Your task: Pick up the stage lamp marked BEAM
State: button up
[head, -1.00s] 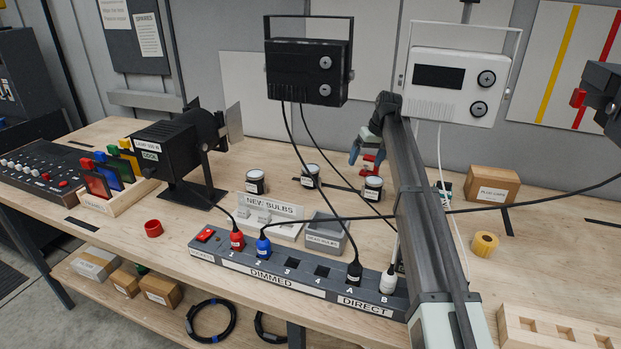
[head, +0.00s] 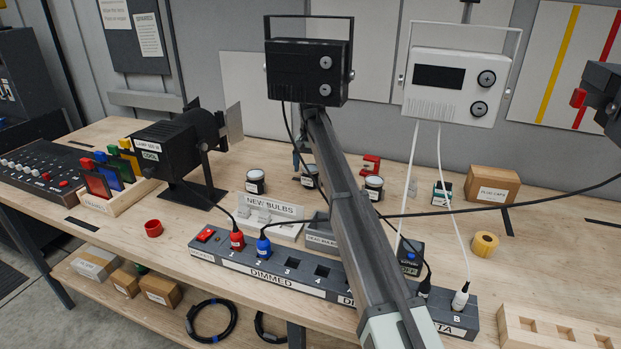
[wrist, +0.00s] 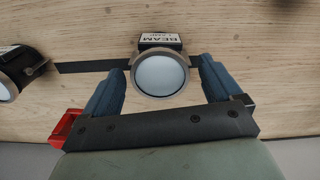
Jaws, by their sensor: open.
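The BEAM stage lamp (wrist: 160,76) has a round pale face, a dark body and a white label that reads upside down in the wrist view. It stands on the wooden bench. My gripper (wrist: 161,66) is open, with one blue finger on each side of the lamp and a gap at both sides. How far the fingertips are above the bench is hard to tell. In the head view the lamp appears to be the middle small canister (head: 309,178), partly hidden by my arm. My gripper is mostly hidden there, with a bit of blue finger showing.
Similar canisters stand to the left (head: 255,182) and right (head: 373,188). A red clamp (head: 371,164) is close behind the right one. A black power strip (head: 265,272) with plugs and cables runs along the front. Black and white boxes hang behind.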

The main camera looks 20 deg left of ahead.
aim_at(311, 177)
notch_tip(311, 177, down, 5)
jog(key=shift+r, duration=0.1)
jog(key=c, duration=1.2)
jog(key=shift+c, duration=0.2)
